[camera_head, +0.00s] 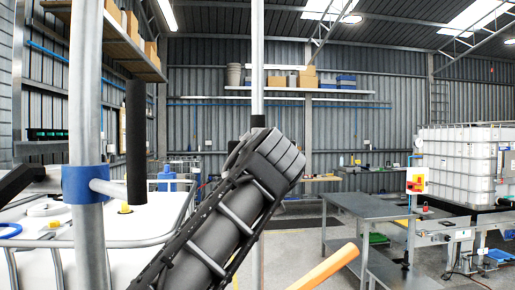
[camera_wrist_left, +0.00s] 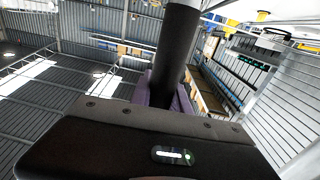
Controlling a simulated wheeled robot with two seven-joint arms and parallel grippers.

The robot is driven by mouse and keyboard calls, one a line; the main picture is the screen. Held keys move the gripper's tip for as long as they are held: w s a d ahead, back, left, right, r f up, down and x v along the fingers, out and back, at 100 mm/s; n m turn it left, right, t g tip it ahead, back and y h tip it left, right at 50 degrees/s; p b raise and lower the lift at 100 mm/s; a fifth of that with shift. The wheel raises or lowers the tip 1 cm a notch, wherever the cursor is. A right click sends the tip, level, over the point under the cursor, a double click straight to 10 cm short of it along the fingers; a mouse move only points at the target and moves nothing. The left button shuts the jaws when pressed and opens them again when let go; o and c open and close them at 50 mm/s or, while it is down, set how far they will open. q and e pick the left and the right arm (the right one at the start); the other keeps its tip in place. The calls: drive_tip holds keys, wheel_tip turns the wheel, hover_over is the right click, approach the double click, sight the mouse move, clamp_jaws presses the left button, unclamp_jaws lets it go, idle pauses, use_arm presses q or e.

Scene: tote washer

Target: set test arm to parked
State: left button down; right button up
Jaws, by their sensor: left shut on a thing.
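My left gripper (camera_head: 268,155) comes in from the lower left in the head view, its dark body tilted up to the right. Its fingers are hidden there behind the body. In the left wrist view the purplish fingers (camera_wrist_left: 165,92) are shut around a black cylindrical grip (camera_wrist_left: 180,45). In the head view a thin upright metal pole (camera_head: 258,60) passes behind the gripper, with a short black section (camera_head: 258,121) just above it. I cannot tell surely which part is the test arm. My right gripper is not in view.
A thick metal post (camera_head: 85,120) with a blue collar (camera_head: 85,184) stands close on the left, near a hanging black cylinder (camera_head: 135,145) and a white caged tank. A grey table (camera_head: 365,206) stands right of centre. An orange bar (camera_head: 325,268) crosses the bottom. Open floor shows behind.

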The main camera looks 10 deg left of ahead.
use_arm(q)
drive_tip(key=shift+w+a+r, duration=0.15)
drive_tip(key=shift+w+a, duration=0.45)
drive_tip(key=shift+w, duration=0.15)
drive_tip(key=shift+r, duration=0.1)
drive_tip(key=c, duration=1.7)
unclamp_jaws()
drive_tip(key=shift+a, duration=0.1)
drive_tip(key=o, duration=0.4)
drive_tip(key=shift+w+a, duration=0.15)
drive_tip(key=shift+a, duration=0.05)
drive_tip(key=shift+o, duration=0.2)
drive_tip(key=shift+d, duration=0.1)
drive_tip(key=shift+f, duration=0.2)
drive_tip(key=shift+d, duration=0.1)
